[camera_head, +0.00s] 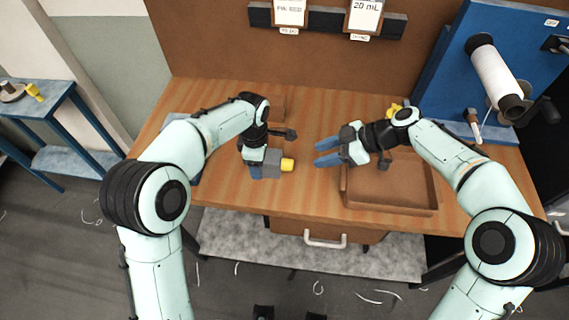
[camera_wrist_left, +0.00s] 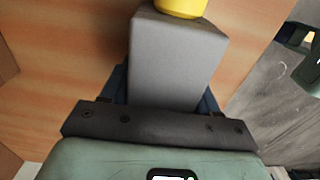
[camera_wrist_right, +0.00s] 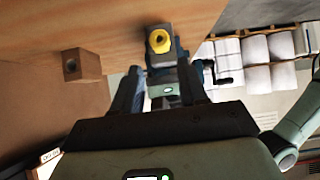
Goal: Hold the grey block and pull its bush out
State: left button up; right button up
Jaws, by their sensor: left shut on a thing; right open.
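The grey block (camera_head: 272,162) is at the middle of the wooden table, with the yellow bush (camera_head: 288,165) sticking out of its right side. My left gripper (camera_head: 262,168) is shut on the block, with blue fingers on either side of it. In the left wrist view the block (camera_wrist_left: 176,55) fills the space between the fingers, and the bush (camera_wrist_left: 181,7) is at its far end. My right gripper (camera_head: 326,152) is open and empty, to the right of the bush and apart from it. In the right wrist view the ring-shaped bush (camera_wrist_right: 159,41) shows ahead between the fingers.
A brown tray (camera_head: 390,208) lies on the table below my right gripper. A small brown block (camera_wrist_right: 71,66) with a hole stands toward the back. A yellow thing (camera_head: 394,109) is behind my right wrist. A blue panel with a white roll (camera_head: 496,78) stands at the right.

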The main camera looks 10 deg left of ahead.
aim_at(283, 165)
jog(key=shift+o, duration=0.4)
jog(key=s+a+r+m+t+y, duration=0.2)
jog(key=s+m+t+y, duration=0.15)
jog(key=m, duration=1.25)
jog(key=s+d+f+m+t+h, duration=0.1)
jog(key=m, duration=0.4)
jog(key=s+d+f+m+t+h, duration=0.1)
jog(key=m+t, duration=0.1)
jog(key=m, duration=0.3)
jog(key=s+d+f+m+t+h, duration=0.1)
jog(key=s+m+t, duration=0.1)
jog(key=m, duration=0.3)
jog(key=shift+s+d+f+h, duration=0.1)
jog(key=shift+d+f+h, duration=0.2)
jog(key=shift+f+h, duration=0.05)
jog(key=shift+a+f, duration=0.1)
jog(key=shift+f, duration=0.05)
jog(key=x, duration=1.1)
jog(key=shift+a+f, duration=0.15)
jog(key=shift+a, duration=0.1)
